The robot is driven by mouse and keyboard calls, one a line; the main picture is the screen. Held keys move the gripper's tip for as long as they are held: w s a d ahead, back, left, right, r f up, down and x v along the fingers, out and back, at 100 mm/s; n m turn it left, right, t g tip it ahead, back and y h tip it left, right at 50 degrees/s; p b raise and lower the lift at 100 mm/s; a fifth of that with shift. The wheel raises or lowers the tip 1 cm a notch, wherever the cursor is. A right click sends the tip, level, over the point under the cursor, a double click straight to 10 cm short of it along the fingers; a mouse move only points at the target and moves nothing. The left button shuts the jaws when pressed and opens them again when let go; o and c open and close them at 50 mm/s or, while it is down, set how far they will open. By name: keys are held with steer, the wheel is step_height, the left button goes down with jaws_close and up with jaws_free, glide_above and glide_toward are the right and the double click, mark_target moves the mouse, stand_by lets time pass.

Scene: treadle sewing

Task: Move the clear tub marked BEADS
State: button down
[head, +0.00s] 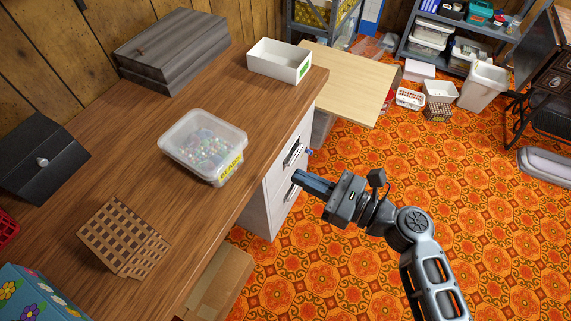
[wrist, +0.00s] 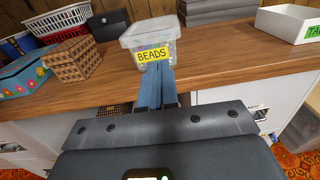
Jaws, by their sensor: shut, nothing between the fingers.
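The clear tub marked BEADS (head: 203,146) stands upright on the brown wooden desktop, near its front edge. It holds small multicoloured beads and has a yellow label. In the wrist view the tub (wrist: 168,35) is straight ahead, its label facing me. My gripper (head: 298,178) is to the right of the tub in the head view, out past the desk's front edge and apart from the tub. Its blue fingers (wrist: 156,84) are shut with nothing between them and point at the tub. In the wrist view the fingertips overlap the tub's lower front.
On the desktop (head: 185,215) are a checkered basket (head: 123,238), a black box (head: 40,158), a grey wooden box (head: 172,50), a flowered box (head: 35,295) and a white tray (head: 279,61). White drawers (head: 283,172) stand below. The patterned floor (head: 470,220) is open at right.

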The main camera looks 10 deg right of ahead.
steer(key=p+x, duration=0.1)
steer(key=x, duration=1.1)
steer(key=shift+w+a, duration=0.25)
steer(key=shift+a, duration=0.05)
steer(key=b, duration=0.4)
glide_toward(181, 120)
steer(key=x, duration=0.5)
steer(key=shift+w+f, duration=0.2)
steer(key=shift+f, duration=0.1)
